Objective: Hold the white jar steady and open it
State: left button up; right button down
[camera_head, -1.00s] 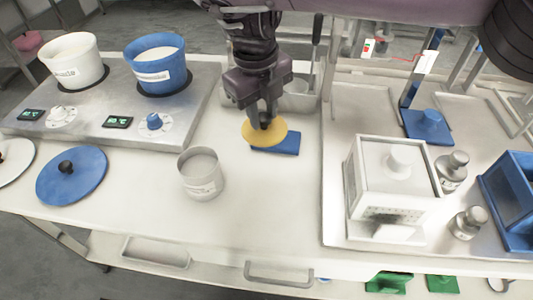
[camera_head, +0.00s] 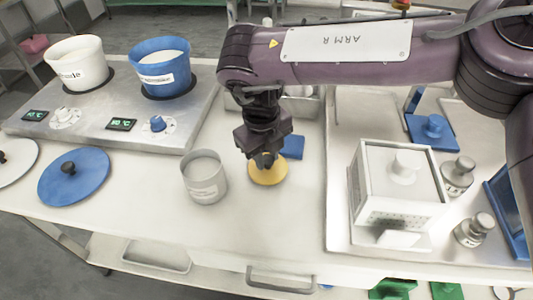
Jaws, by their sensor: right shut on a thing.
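I cannot tell whether the lid touches the table. My left gripper is not in view.
A blue block (camera_head: 292,147) lies behind the lid. A blue lid (camera_head: 74,176) with a black knob lies left of the jar. A stove bears a white pot (camera_head: 77,66) and a blue pot (camera_head: 159,69). A white box (camera_head: 398,188) stands right on a tray. The table's front middle is clear.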

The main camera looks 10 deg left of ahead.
jog(key=c, duration=1.1)
grip_release()
